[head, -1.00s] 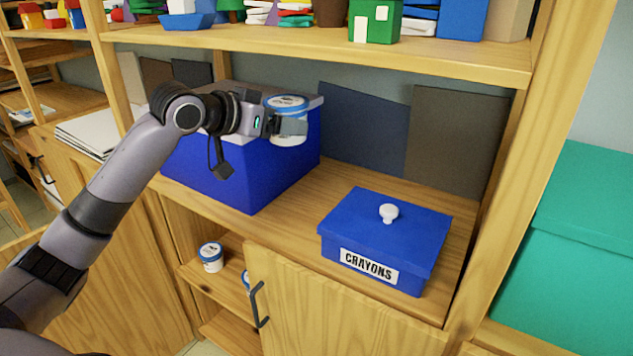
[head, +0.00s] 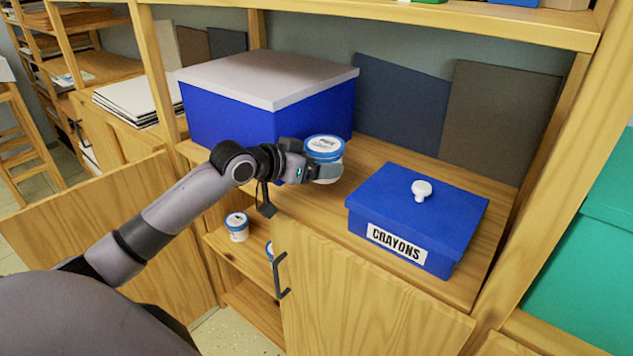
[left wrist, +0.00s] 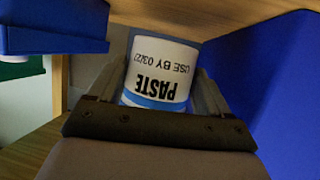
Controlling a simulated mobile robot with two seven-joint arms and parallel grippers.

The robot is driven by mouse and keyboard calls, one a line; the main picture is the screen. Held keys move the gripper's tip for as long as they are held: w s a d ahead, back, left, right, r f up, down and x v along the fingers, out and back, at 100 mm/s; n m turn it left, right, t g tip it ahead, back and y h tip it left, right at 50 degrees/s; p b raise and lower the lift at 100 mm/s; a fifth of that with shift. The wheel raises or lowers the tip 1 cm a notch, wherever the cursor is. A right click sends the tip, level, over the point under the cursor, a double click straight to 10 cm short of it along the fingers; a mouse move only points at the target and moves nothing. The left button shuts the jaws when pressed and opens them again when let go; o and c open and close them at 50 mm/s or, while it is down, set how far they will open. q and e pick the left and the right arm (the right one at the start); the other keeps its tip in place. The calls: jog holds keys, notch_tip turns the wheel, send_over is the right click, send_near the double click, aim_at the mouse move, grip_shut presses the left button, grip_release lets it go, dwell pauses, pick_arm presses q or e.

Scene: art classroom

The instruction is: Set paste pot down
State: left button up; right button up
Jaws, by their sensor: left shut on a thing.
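The paste pot (head: 324,148) is white with a blue-rimmed lid. My left gripper (head: 322,172) is shut on it and holds it upright over the wooden counter (head: 375,158), between the large blue box and the crayons box. In the left wrist view the pot (left wrist: 160,70) sits between both fingers, its PASTE label upside down in the picture. I cannot tell for sure whether its base touches the counter. My right gripper is not in view.
A large blue box with a grey lid (head: 265,78) stands behind left. The blue crayons box (head: 415,215) with a white knob is to the right. Below, an open cupboard holds another white pot (head: 237,227). A door with a dark handle (head: 282,275) is in front. Boards lean behind.

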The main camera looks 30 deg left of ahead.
pick_arm(q)
jog(key=shift+f, duration=2.05)
jog(key=shift+f, duration=0.1)
jog(key=o, duration=1.2)
jog(key=shift+f, duration=0.1)
jog(key=v, duration=0.9)
jog(key=shift+s, duration=0.2)
jog(key=shift+r+v, duration=0.3)
jog(key=shift+v, duration=1.05)
jog(key=shift+w, duration=0.1)
